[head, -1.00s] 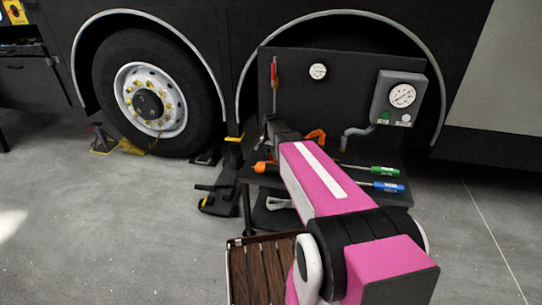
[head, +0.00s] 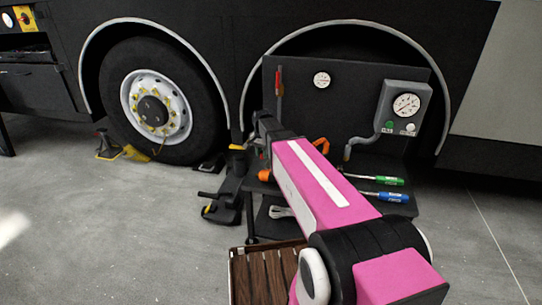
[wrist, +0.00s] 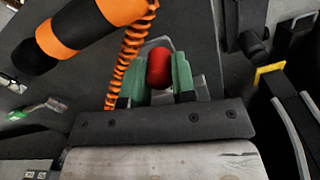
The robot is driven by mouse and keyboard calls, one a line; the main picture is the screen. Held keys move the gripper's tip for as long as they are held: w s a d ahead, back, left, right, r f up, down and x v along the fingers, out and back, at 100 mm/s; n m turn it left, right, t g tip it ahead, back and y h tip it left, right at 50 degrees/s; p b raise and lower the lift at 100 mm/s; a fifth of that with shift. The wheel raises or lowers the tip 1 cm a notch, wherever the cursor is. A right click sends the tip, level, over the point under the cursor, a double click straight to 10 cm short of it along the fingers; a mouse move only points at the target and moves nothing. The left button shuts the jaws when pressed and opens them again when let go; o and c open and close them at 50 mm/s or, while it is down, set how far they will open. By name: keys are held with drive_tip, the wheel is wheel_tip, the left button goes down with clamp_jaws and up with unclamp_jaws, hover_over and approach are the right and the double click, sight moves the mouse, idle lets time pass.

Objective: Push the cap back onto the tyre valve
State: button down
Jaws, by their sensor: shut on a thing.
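My gripper (wrist: 158,75) has green fingertips and is shut on a small red rounded cap (wrist: 160,66). I cannot make out the tyre valve in either view.
A dark panel with a gauge box (head: 404,107) and a bench with green (head: 388,181) and blue (head: 393,197) screwdrivers stand right of my arm. An orange-black tool (wrist: 95,27) with a coiled orange hose (wrist: 127,60) is close by my gripper. A slatted brown tray (head: 262,275) is below.

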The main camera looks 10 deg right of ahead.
drive_tip(key=s+a+r, duration=0.2)
drive_tip(key=a+r, duration=0.1)
drive_tip(key=r, duration=0.4)
drive_tip(key=shift+a, duration=0.15)
idle(0.6)
